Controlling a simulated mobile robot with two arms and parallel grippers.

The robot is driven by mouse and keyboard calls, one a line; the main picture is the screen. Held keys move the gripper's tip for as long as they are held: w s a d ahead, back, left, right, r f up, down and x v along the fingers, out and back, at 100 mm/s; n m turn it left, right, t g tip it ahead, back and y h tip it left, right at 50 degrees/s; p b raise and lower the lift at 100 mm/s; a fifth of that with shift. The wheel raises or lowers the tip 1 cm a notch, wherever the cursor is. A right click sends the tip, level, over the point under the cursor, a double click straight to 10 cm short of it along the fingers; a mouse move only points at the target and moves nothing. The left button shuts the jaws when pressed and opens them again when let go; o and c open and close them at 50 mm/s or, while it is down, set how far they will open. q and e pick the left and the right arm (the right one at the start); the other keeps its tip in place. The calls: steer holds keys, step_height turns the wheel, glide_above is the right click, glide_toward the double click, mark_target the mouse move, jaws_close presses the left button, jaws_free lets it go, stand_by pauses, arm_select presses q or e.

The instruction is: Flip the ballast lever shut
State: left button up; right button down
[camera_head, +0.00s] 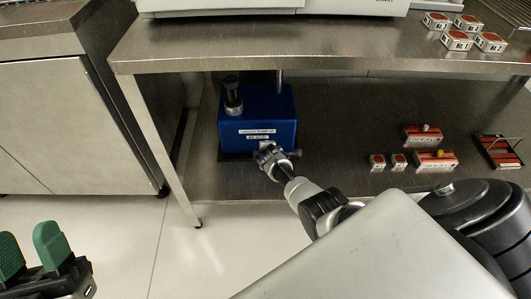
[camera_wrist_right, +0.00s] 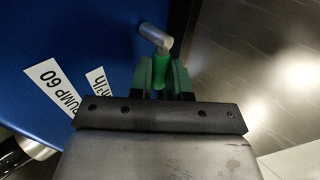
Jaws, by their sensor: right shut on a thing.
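My left gripper (camera_head: 32,250) is open and empty at the lower left, well away from the pump.
The upper shelf (camera_head: 300,50) overhangs the pump. A table leg (camera_head: 160,150) stands left of it.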

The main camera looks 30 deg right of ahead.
steer(key=shift+d, duration=0.15)
steer(key=c, duration=1.1)
jaws_free()
